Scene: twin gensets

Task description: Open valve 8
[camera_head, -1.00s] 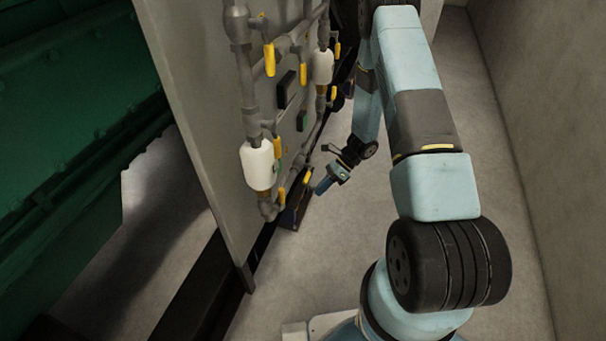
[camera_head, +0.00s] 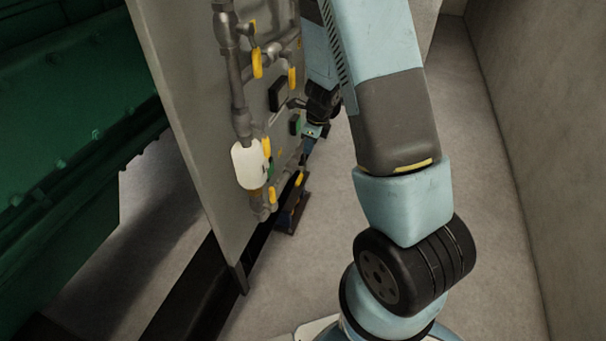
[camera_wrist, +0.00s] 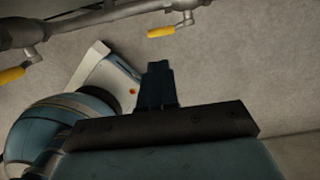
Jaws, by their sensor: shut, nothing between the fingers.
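Several yellow valve handles sit on grey pipework on an upright panel; the head view shows an upper one (camera_head: 257,63), another to its right (camera_head: 292,77) and a lower one (camera_head: 272,194). I cannot read any numbers, so I cannot tell which is valve 8. In the wrist view one yellow handle (camera_wrist: 162,32) lies above my gripper and another (camera_wrist: 12,75) is at the left edge. My gripper (camera_wrist: 158,68) is shut and empty, apart from both handles. In the head view it is mostly hidden by my arm, close to the panel's right side.
Grey pipes (camera_head: 238,95) and a white cylinder (camera_head: 247,165) stand out from the panel (camera_head: 185,110). A green machine (camera_head: 60,110) fills the left. A wall (camera_head: 530,130) bounds the right. Bare floor (camera_head: 300,270) lies between panel and wall.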

